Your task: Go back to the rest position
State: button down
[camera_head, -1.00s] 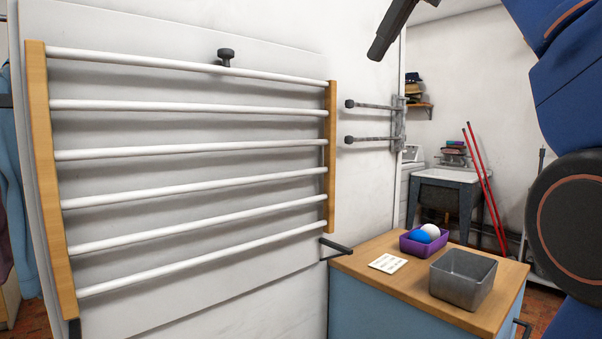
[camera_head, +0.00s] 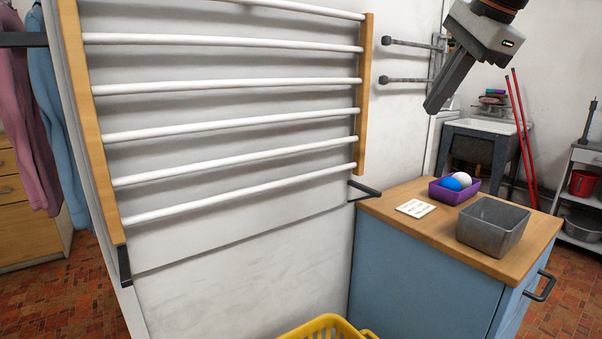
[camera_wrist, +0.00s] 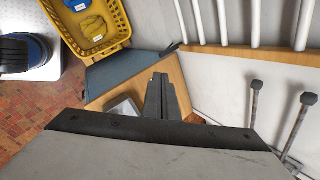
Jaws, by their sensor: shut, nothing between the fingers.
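My gripper (camera_head: 436,102) hangs in the upper right of the head view, tilted down to the left, above and behind the wooden-topped cabinet. Its fingers are together and hold nothing. In the wrist view the closed fingers (camera_wrist: 160,82) point away from the camera over the cabinet top. The gripper is apart from the wall rack and touches nothing that I can see. Most of my arm is outside the head view.
A drying rack (camera_head: 240,75) with white bars is on the left wall. Two wall rods (camera_head: 405,80) stick out near my gripper. The cabinet (camera_head: 430,235) carries a grey metal bin (camera_head: 490,235), a purple box (camera_head: 450,193) with balls and a white card (camera_head: 416,208). A yellow basket (camera_head: 325,328) stands low in front.

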jog(key=s+d+f+n+h, duration=0.1)
jog(key=s+f+n, duration=0.4)
jog(key=f, duration=0.9)
jog(key=s+d+f+n, duration=0.2)
jog(key=s+f+n, duration=0.4)
jog(key=f, duration=0.8)
jog(key=s+d+f+n+h, duration=0.1)
jog(key=s+f+n, duration=0.4)
jog(key=f, duration=0.9)
jog(key=shift+s+d+f+n+g+h, duration=0.3)
jog(key=shift+s+d+f+n+g, duration=0.1)
jog(key=shift+d+n, duration=0.1)
